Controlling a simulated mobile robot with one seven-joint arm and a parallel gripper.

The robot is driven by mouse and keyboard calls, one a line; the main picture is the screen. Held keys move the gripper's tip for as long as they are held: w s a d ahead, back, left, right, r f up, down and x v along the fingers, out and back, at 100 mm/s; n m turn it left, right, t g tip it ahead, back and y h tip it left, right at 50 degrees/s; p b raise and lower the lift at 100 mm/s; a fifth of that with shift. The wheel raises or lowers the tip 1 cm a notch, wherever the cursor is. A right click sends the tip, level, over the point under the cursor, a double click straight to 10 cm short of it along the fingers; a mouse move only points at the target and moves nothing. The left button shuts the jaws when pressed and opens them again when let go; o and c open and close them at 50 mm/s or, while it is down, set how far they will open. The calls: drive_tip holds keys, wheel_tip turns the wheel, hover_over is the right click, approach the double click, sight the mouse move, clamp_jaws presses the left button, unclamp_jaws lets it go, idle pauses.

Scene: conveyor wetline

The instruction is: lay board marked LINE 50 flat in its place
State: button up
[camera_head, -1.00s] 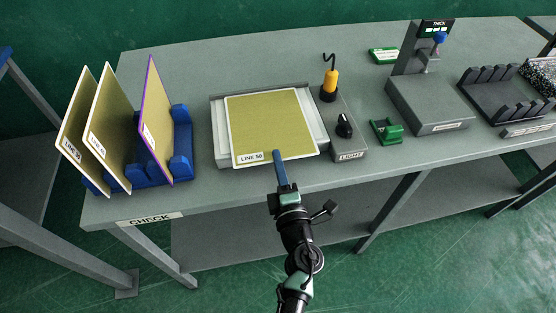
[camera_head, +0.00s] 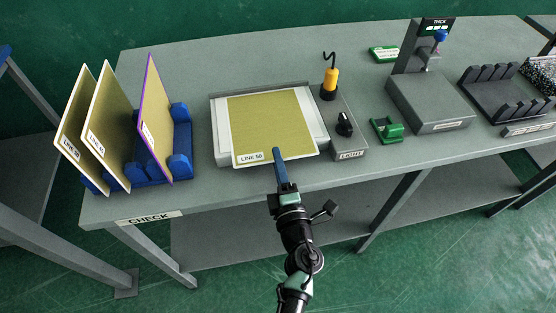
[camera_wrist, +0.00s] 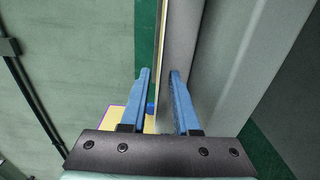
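The board marked LINE 50 (camera_head: 270,123), olive-yellow with a pale border, lies on the light-topped box marked LIGHT (camera_head: 314,125). It looks flat or nearly so, with its label at the near left corner. My gripper (camera_head: 277,152) is at the board's near edge. In the wrist view the blue fingers of my gripper (camera_wrist: 160,76) stand apart, with a gap between them. Whether either finger touches the board cannot be told.
A blue rack (camera_head: 180,145) at the left holds several upright boards, one purple-edged (camera_head: 154,110). Right of the box are a knob (camera_head: 344,125), a yellow-handled hook tool (camera_head: 329,82), a green holder (camera_head: 386,130) and a thickness gauge (camera_head: 430,100). Bench space behind the box is clear.

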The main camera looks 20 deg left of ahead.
drive_tip(key=shift+p+v, duration=1.15)
drive_tip(key=shift+v, duration=1.6)
drive_tip(key=shift+o, duration=0.3)
drive_tip(key=o, duration=0.5)
drive_tip(key=v, duration=1.3)
drive_tip(key=shift+b, duration=0.35)
